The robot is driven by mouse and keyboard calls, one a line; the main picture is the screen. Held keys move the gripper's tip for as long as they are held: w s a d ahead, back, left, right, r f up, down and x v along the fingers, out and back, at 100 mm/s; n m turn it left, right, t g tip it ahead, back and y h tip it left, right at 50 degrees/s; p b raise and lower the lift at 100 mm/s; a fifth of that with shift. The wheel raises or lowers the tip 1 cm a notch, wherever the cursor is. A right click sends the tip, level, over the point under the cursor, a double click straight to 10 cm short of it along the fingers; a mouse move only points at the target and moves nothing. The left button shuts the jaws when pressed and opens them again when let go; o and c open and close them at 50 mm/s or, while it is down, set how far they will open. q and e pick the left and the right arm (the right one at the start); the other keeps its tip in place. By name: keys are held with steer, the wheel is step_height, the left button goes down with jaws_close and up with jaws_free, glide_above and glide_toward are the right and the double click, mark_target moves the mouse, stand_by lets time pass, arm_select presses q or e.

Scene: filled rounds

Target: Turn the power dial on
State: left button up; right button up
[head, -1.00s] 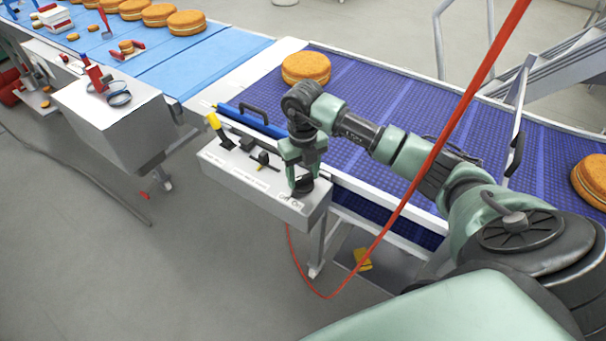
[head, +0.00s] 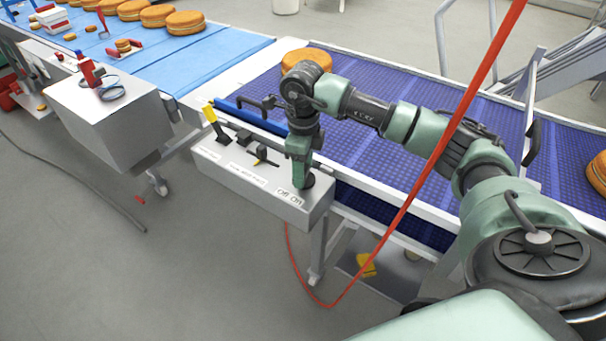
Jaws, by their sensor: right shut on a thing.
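The power dial (head: 308,181) is a small black round knob at the right end of the grey control box (head: 262,190). A white label with "Off On" lettering (head: 288,197) sits in front of it. My right gripper (head: 303,179) points down over the box and is shut on the dial, hiding much of it. Which way the dial points cannot be made out. My left gripper is not in view.
The box also carries a yellow-tipped lever (head: 211,117) and small black switches (head: 262,152). The purple conveyor (head: 400,125) with round cakes (head: 305,62) lies behind it. A red cable (head: 420,185) hangs across the front right.

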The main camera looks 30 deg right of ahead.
steer(key=shift+n+b, duration=0.7)
steer(key=shift+n, duration=0.5)
steer(key=shift+r, duration=0.1)
steer(key=shift+n, duration=0.3)
steer(key=o, duration=1.4)
step_height(320, 180, up, 8)
steer(key=shift+f+b, duration=0.1)
steer(key=shift+b, duration=0.6)
steer(key=shift+f, duration=0.1)
